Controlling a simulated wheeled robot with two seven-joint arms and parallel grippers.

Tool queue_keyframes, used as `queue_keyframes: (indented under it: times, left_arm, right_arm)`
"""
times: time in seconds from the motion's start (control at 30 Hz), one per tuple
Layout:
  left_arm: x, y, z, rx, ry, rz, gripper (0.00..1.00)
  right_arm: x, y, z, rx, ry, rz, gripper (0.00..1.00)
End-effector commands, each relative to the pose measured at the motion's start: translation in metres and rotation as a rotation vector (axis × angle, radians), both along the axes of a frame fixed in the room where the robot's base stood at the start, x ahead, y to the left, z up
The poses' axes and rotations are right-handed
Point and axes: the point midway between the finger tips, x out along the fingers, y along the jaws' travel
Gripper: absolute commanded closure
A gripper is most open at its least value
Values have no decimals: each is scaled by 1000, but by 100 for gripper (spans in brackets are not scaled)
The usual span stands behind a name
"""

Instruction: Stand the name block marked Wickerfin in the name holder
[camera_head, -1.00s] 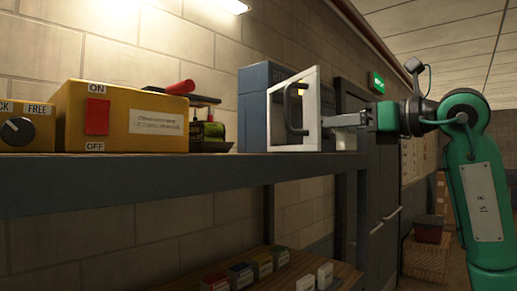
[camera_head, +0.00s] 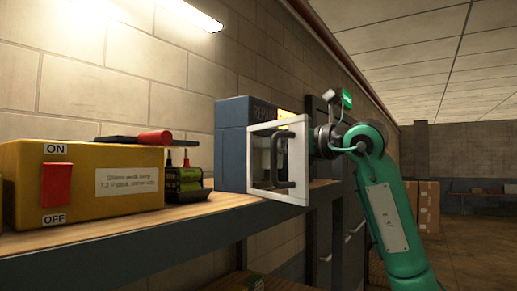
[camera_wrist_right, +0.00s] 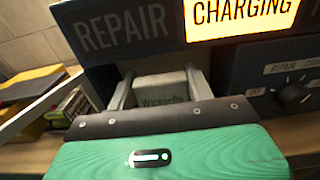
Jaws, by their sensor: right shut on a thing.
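In the right wrist view, my right gripper (camera_wrist_right: 160,78) is shut on a pale name block (camera_wrist_right: 162,95) whose face reads Wickerfin. One finger is on each side of it. The block is held in front of a dark blue charger unit (camera_wrist_right: 120,65), below its REPAIR and lit CHARGING signs. In the head view, the unit (camera_head: 231,150) stands on the shelf and its white-framed door (camera_head: 263,130) hides most of my right gripper. I cannot make out the name holder clearly in either view. My left gripper is not in view.
A yellow box (camera_head: 110,205) with a red ON/OFF switch (camera_head: 57,185) stands on the shelf (camera_head: 130,238) at the left. A green battery-like pack (camera_head: 184,183) with red and black tops is beside it. A dial (camera_wrist_right: 292,96) is right of the gripper.

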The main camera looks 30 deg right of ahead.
Motion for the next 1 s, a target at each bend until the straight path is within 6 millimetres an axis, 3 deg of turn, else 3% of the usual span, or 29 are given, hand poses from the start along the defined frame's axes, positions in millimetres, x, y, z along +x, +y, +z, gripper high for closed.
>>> queue_keyframes:
  times: [0.03,0.33,0.7,1.0]
  left_arm:
    - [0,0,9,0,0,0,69]
    - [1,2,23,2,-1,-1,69]
    - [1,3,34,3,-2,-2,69]
    - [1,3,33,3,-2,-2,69]
  right_arm:
    - [8,4,4,1,1,3,70]
    - [36,15,2,0,3,2,70]
    - [34,14,-32,0,1,0,70]
    - [33,14,-35,0,-1,0,70]
